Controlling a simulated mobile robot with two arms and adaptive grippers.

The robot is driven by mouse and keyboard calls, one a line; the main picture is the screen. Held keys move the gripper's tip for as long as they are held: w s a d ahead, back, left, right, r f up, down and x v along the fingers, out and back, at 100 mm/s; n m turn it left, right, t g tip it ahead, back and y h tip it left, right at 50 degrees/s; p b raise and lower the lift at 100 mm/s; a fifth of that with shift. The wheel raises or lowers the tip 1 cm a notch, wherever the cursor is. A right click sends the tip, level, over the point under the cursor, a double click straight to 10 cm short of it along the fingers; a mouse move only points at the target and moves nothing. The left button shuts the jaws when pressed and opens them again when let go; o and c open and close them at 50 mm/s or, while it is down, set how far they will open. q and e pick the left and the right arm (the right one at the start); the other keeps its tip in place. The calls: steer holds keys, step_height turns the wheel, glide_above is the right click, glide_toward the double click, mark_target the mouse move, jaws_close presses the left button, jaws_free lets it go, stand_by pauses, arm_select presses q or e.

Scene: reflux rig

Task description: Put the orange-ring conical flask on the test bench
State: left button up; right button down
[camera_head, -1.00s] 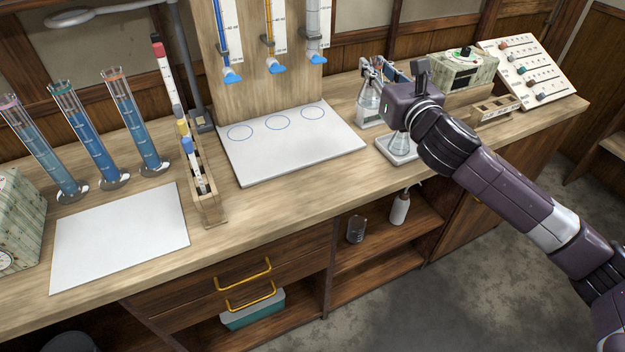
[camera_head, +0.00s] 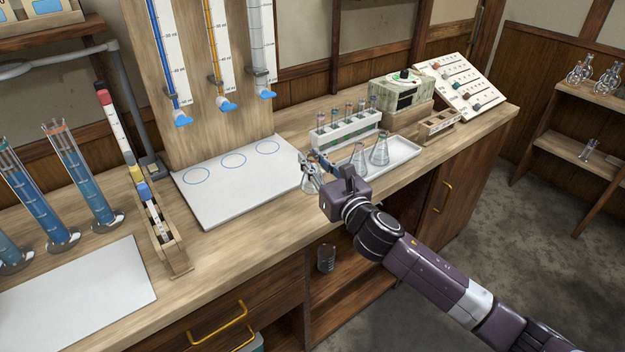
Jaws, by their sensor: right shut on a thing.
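My right gripper (camera_head: 312,167) is shut on a clear conical flask (camera_head: 308,185), near the right corner of a white board with three blue circles (camera_head: 235,207). The gripper covers the neck, so I cannot make out a ring colour. The flask looks upright; I cannot tell whether its base is clear of the surface. Two more conical flasks, one at the left (camera_head: 359,157) and one at the right (camera_head: 380,149), stand in a white tray (camera_head: 408,150) behind and right of the gripper. The wooden bench top (camera_head: 225,245) runs under all of these. My left gripper is not in view.
Three burettes (camera_head: 168,65) hang on a wooden panel above the board. A test tube rack (camera_head: 345,134) stands behind the tray. A wooden holder with a marker-like stick (camera_head: 165,230) and blue-filled cylinders (camera_head: 85,180) stand at the left. The board's circles are empty.

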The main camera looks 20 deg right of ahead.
steer(key=shift+f+b, duration=0.4)
steer(key=shift+f, duration=2.05)
steer(key=shift+f, duration=0.15)
steer(key=c, duration=1.7)
jaws_free()
steer(key=shift+c, duration=0.2)
